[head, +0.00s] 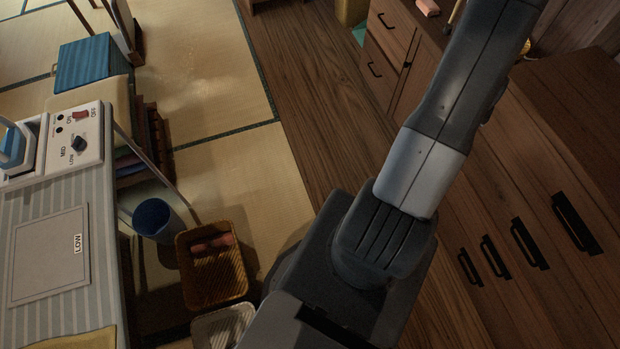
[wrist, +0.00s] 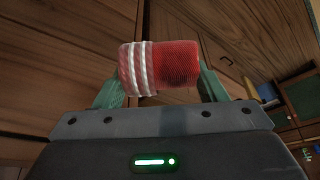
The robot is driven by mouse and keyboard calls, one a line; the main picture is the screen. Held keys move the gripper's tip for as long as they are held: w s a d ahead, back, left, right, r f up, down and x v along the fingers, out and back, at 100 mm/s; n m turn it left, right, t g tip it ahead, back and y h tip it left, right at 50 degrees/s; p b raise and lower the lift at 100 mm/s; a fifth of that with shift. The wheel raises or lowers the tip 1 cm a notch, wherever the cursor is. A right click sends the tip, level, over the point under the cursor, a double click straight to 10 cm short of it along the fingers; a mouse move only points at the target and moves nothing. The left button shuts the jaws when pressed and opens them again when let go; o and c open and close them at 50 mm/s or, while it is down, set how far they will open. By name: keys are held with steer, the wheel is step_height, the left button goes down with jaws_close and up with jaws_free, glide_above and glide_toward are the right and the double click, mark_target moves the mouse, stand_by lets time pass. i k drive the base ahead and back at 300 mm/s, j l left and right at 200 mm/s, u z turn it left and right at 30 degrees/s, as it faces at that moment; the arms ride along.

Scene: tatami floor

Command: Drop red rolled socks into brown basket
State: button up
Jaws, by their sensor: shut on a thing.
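My gripper (wrist: 160,85) is shut on the red rolled socks (wrist: 175,66) in the wrist view. The socks are a red roll with white stripes towards the left end, held between two green fingers. In the head view my gripper and the held socks are not visible; only my arm shows. The brown basket (head: 237,272) is a woven, open tray on the floor at the lower middle of the head view. Some reddish rolled item (head: 214,243) lies inside it near its far end. The socks are apart from the basket.
A white basket (head: 222,326) stands just in front of the brown one. Wooden drawers (head: 530,240) line the right. Tatami floor (head: 225,150) is open behind the baskets.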

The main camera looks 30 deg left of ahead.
mark_target(221, 273)
steer(key=u, duration=2.65)
steer(key=l+u, duration=0.95)
steer(key=l, duration=0.3)
steer(key=k+l, duration=0.15)
steer(key=l, duration=0.15)
